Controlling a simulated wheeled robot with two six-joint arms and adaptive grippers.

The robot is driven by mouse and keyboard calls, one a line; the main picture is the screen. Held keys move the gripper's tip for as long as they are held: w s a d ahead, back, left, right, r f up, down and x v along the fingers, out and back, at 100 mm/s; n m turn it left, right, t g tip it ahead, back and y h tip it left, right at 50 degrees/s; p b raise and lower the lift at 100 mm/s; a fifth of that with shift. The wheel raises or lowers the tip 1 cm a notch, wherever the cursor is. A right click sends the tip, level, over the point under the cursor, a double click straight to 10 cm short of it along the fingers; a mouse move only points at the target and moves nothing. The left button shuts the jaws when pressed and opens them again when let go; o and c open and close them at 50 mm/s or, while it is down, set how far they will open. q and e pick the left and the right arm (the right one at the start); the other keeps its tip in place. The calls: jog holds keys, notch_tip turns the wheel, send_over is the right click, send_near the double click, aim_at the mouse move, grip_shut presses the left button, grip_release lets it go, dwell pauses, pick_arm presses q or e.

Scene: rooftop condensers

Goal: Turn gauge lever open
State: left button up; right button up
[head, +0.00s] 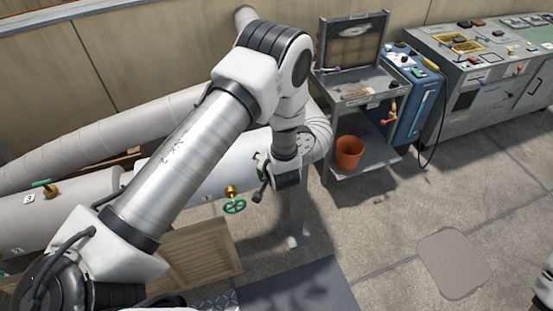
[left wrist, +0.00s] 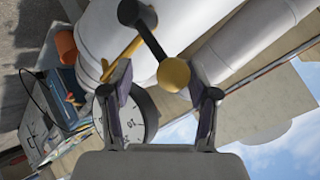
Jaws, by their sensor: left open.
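The gauge lever (left wrist: 152,38) is a dark bar with a black knob at its upper end in the left wrist view. Its lower end meets a round brass body (left wrist: 174,75). The gauge (left wrist: 135,117) has a pale dial with dark figures, partly hidden behind a finger. My left gripper (left wrist: 162,103) is open, one finger on each side below the brass body, with nothing clearly gripped. In the head view my left gripper (head: 262,180) is by the white tank's right end; the gauge (head: 305,143) shows beside my wrist, and the lever is hard to make out.
A green wheel valve (head: 234,205) and a green-handled valve (head: 46,188) are on the pipework. A grey stand (head: 372,160) holds an orange bucket (head: 349,152). A blue cabinet (head: 414,110) and grey consoles (head: 490,80) stand right.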

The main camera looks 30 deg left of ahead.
pick_arm(q)
jog(key=shift+s+a, duration=0.1)
jog(key=v, duration=0.8)
jog(key=shift+w+d, duration=0.3)
jog(key=shift+d, duration=0.1)
pick_arm(e)
jog(key=shift+s+a+r, duration=0.2)
jog(key=shift+s+a, duration=0.05)
jog(key=shift+s, duration=0.2)
jog(key=shift+s+a+r, duration=0.15)
jog(key=shift+s+a, duration=0.05)
jog(key=shift+s, duration=0.25)
pick_arm(q)
jog(key=shift+a, duration=0.1)
pick_arm(e)
jog(key=shift+a, duration=0.1)
